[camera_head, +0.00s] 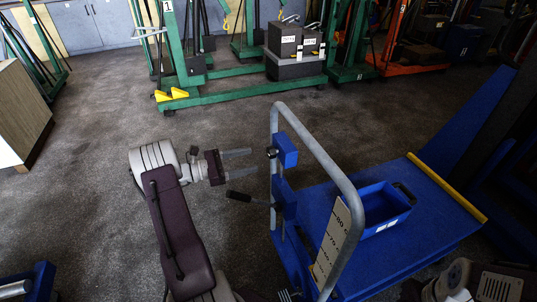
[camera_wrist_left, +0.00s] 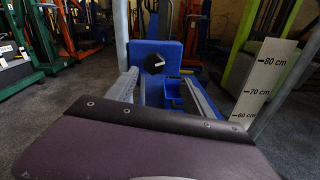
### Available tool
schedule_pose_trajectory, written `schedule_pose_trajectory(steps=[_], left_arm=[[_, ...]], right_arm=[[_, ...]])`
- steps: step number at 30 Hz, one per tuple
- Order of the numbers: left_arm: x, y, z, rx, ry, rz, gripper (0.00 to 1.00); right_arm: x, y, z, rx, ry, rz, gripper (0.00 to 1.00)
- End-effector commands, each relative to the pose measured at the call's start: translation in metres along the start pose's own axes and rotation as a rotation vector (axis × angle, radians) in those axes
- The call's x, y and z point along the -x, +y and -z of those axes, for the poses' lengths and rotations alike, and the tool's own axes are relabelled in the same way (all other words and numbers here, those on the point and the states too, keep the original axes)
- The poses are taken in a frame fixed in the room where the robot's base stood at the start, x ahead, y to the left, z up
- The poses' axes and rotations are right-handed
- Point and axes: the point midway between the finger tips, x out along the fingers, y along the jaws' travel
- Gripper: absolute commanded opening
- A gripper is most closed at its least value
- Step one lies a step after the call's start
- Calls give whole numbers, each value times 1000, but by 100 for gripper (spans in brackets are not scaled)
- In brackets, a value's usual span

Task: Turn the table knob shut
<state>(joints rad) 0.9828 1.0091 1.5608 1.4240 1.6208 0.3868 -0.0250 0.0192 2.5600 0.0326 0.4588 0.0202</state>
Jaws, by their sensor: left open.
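The table knob (camera_head: 272,152) is a small black knob on the side of a blue box (camera_head: 287,150) at the trolley's grey tube handle. In the left wrist view the knob (camera_wrist_left: 154,63) is a black, many-sided knob facing me on the blue box (camera_wrist_left: 172,50). My left gripper (camera_head: 250,163) comes in from the left and is open and empty. Its two fingers point at the handle, and they look short of the knob. In the left wrist view the fingers (camera_wrist_left: 163,85) spread below and to either side of the knob. My right gripper does not show.
A lever with a black grip (camera_head: 240,196) sticks out below the knob. The blue trolley table (camera_head: 410,240) carries a blue bin (camera_head: 383,215), and a height scale (camera_head: 332,240) stands by the handle.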

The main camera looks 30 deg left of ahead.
Motion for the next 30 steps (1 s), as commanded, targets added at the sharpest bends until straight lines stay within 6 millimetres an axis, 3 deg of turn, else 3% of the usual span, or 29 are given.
schedule_pose_trajectory(steps=[3, 6, 18, 23, 30], left_arm=[[10, 10, 1, 5, -35, -43, 60], [7, 10, -1, 5, -35, -41, 60], [-67, 11, -2, 3, -33, -36, 60], [-81, 12, -3, 4, -31, -38, 60], [-82, 13, -3, 4, -31, -38, 60]], right_arm=[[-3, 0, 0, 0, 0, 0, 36], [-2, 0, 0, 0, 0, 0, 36], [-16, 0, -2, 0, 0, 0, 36], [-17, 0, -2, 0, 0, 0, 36], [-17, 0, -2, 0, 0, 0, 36]])
